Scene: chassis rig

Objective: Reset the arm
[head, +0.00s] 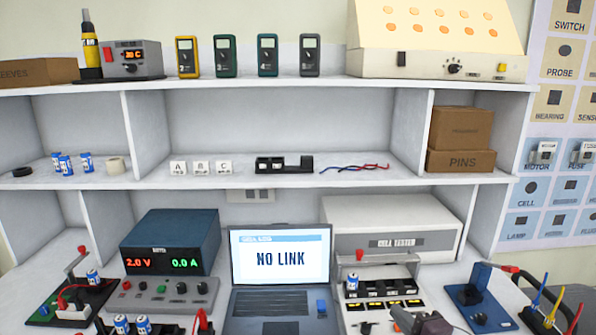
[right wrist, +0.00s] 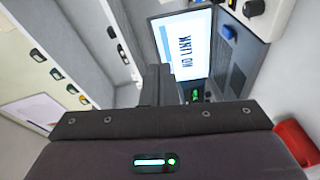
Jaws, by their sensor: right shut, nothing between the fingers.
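My right gripper (head: 408,318) shows at the bottom edge of the head view, right of the laptop and in front of the cell tester. In the right wrist view its dark fingers (right wrist: 157,85) are together with nothing between them. They point toward the laptop (right wrist: 187,50), whose screen reads NO LINK. Most of my right arm is out of the head view. My left gripper is in neither view.
The laptop (head: 281,258) stands mid-bench. A power supply (head: 169,243) is on its left and a white cell tester (head: 392,225) on its right. A blue press (head: 478,293) stands farther right. Blue cells (head: 122,324) stand at the front left. Shelves (head: 300,178) rise behind.

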